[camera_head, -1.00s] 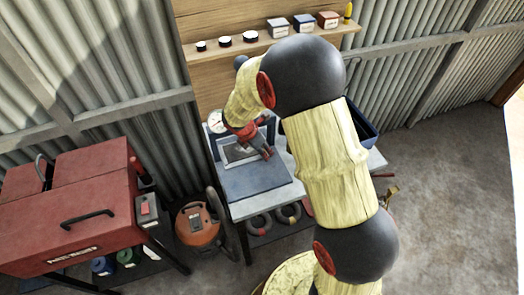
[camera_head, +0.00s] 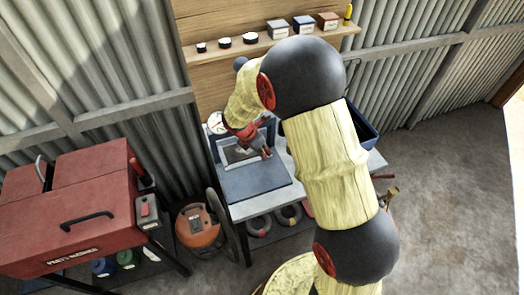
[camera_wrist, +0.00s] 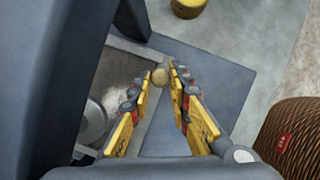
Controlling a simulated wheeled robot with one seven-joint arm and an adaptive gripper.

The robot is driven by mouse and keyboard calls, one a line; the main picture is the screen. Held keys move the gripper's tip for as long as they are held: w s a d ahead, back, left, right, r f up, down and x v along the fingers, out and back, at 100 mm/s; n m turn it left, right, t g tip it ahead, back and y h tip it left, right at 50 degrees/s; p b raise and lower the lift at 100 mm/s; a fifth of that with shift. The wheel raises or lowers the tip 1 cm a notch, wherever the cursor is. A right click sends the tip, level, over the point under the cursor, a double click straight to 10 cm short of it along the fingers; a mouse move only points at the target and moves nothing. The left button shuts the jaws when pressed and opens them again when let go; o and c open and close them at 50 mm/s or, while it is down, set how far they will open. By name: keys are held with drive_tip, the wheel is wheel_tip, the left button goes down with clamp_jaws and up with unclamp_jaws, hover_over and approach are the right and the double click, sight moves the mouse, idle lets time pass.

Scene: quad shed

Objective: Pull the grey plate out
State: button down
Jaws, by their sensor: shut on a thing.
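The grey plate (camera_head: 238,154) appears to be the light grey panel inside a dark blue-grey frame on the bench. In the wrist view it shows as a brownish-grey surface (camera_wrist: 125,75) on the left, partly hidden by the frame and my fingers. How the knob joins the plate is hidden. In the head view my gripper (camera_head: 264,151) is at the right side of the panel. A flat blue-grey slab (camera_head: 255,181) lies in front of the frame.
The dark frame (camera_wrist: 65,75) stands close on the left in the wrist view. A round gauge (camera_head: 216,123) is at the frame's back left. A dark blue bin (camera_head: 363,126) is on the right. A red cabinet (camera_head: 70,215) and an orange machine (camera_head: 195,228) stand left of the bench.

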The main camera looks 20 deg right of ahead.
drive_tip(key=shift+s, duration=0.1)
idle(0.3)
drive_tip(key=s, duration=1.3)
drive_tip(key=shift+p, duration=0.35)
drive_tip(key=c, duration=1.7)
unclamp_jaws()
drive_tip(key=shift+o, duration=0.2)
drive_tip(key=shift+r, duration=0.15)
drive_tip(key=v, duration=1.1)
drive_tip(key=shift+a+r, duration=0.2)
drive_tip(key=shift+r, duration=0.2)
